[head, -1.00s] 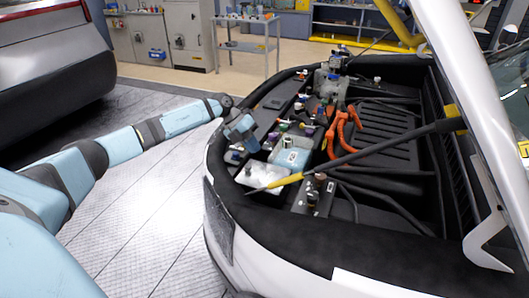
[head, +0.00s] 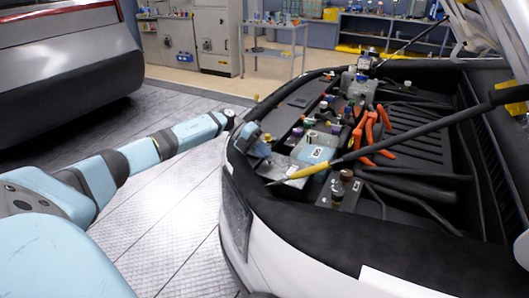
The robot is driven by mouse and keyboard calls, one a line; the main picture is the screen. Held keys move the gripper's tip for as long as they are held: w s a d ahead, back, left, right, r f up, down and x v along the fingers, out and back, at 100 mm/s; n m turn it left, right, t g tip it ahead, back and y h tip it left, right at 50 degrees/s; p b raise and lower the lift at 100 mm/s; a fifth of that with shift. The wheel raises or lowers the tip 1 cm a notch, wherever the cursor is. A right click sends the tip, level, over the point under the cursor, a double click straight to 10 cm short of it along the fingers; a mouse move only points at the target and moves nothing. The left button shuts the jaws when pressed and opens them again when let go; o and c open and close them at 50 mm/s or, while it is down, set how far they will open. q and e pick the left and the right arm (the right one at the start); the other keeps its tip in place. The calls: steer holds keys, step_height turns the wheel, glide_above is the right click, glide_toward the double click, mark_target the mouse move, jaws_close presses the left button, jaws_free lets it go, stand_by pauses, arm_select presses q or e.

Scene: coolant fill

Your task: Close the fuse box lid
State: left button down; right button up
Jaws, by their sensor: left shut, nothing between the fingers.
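My left arm reaches in from the left, and its gripper (head: 260,150) is over the left rim of the open engine bay, shut with nothing visibly held. Just right of and below it is a pale grey, box-like part (head: 285,169), partly behind the yellow-ended rod; I take it for the fuse box, but cannot tell for sure. A light-blue labelled top (head: 312,153) lies right beside it. Whether the lid is this panel, and how far it stands open, I cannot tell at this size. Contact between gripper and lid is not clear. My right gripper is out of view.
A black rod with a yellow end (head: 308,178) slants across the bay. The white car front (head: 300,262) bounds the bay. Open floor (head: 180,215) lies to the left.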

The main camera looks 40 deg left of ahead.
arm_select(q)
steer(key=shift+f, duration=0.15)
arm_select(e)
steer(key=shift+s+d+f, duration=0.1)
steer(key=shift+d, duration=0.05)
arm_select(q)
steer(key=shift+r+p, duration=0.3)
steer(key=shift+r, duration=0.1)
step_height(320, 180, up, 3)
steer(key=shift+a+p, duration=0.1)
steer(key=shift+p, duration=0.95)
steer(key=b+v, duration=0.1)
steer(key=v, duration=0.9)
steer(key=shift+a+f, duration=0.25)
steer(key=shift+f, duration=0.05)
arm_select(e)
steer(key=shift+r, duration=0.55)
arm_select(q)
steer(key=shift+s, duration=0.15)
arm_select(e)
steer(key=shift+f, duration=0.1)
